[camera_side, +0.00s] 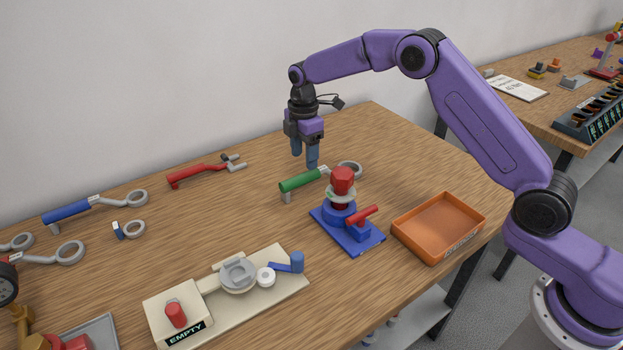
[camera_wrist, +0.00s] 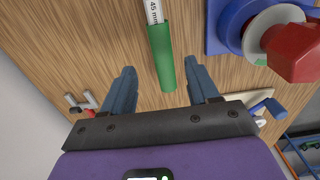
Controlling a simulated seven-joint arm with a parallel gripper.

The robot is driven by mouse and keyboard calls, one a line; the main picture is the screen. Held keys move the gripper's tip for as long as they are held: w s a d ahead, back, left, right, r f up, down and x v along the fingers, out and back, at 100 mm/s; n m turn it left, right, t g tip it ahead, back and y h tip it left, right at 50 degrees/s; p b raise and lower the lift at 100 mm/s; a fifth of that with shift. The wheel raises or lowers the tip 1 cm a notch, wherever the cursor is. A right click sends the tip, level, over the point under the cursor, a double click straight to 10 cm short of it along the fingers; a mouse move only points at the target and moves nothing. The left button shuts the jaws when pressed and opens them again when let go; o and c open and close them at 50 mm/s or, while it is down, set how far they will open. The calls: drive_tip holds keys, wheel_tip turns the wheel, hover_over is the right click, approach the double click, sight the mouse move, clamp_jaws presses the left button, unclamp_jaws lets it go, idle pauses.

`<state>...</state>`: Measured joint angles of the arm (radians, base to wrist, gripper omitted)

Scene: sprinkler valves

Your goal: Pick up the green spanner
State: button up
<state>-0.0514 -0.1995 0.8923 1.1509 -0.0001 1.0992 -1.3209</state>
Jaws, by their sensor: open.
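The green spanner (camera_side: 302,181) lies on the wooden table in the side view, its green handle to the left and its grey ring end to the right, partly behind the red and blue valve. My gripper (camera_side: 304,162) hangs above it, pointing down, open and empty. In the wrist view the green handle (camera_wrist: 161,55) shows between and beyond the two blue fingers of my gripper (camera_wrist: 163,80), with a white label marked "45 mm" at its top. The spanner's ring end is out of that view.
A red valve on a blue base (camera_side: 345,215) stands close in front of the spanner. An orange tray (camera_side: 438,228) is to its right. A cream board (camera_side: 225,297) marked EMPTY lies in front. A red spanner (camera_side: 200,172) and a blue spanner (camera_side: 92,208) lie left.

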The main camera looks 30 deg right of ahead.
sight(305, 174)
drive_tip(key=shift+s+f, duration=0.15)
drive_tip(key=shift+f, duration=4.05)
clamp_jaws()
